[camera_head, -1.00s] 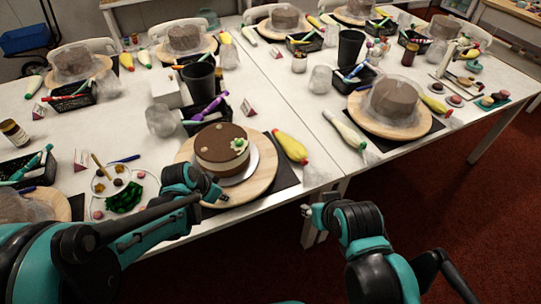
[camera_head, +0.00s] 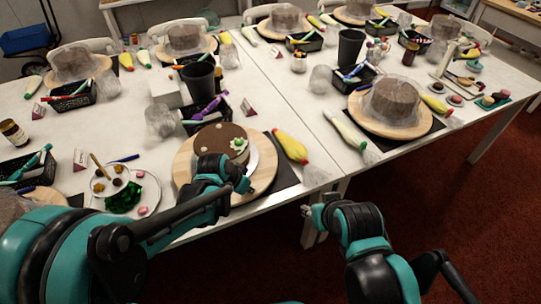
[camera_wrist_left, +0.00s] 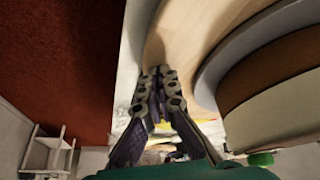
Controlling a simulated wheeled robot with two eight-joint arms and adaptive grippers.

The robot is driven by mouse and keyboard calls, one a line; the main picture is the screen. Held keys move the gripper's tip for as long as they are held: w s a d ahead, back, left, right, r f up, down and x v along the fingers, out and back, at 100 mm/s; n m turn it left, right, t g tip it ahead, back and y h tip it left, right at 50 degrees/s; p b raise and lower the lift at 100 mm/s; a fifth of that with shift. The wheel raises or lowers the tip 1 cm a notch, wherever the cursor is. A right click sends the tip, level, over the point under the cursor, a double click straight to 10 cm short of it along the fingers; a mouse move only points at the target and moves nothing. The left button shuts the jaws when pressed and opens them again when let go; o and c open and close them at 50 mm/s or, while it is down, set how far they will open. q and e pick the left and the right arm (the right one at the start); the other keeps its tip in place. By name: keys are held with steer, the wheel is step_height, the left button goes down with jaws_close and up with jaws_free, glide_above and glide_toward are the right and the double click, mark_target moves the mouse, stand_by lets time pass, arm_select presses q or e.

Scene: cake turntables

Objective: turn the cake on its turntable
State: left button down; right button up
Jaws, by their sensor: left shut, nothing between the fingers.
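The cake (camera_head: 218,136) has a brown top, a pale side and a small green and white decoration. It sits on a white board on the round wooden turntable (camera_head: 266,168), partly hidden behind my left gripper and wrist. My left gripper (camera_head: 243,187) is over the near part of the turntable, in front of the cake. In the left wrist view the left fingertips (camera_wrist_left: 160,74) are together and empty, by the wooden disc (camera_wrist_left: 188,30). The cake's side (camera_wrist_left: 265,85) is to their right, apart from them. My right gripper (camera_head: 308,212) is off the table's front edge; its fingers are too small to judge.
A yellow piping bag (camera_head: 290,146) lies right of the turntable. A plate with a green item (camera_head: 124,198) is at the left. A black basket (camera_head: 204,118) and a black cup (camera_head: 199,80) stand behind the cake. Red floor shows beyond the front edge.

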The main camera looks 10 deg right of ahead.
arm_select(q)
steer(key=shift+w+d, duration=0.25)
steer(key=shift+d, duration=0.3)
steer(key=shift+w+d, duration=0.2)
steer(key=shift+d, duration=0.35)
steer(key=shift+r+p, duration=1.1)
steer(key=shift+r, duration=0.35)
step_height(320, 180, up, 6)
steer(key=p, duration=0.4)
steer(key=shift+p, duration=0.35)
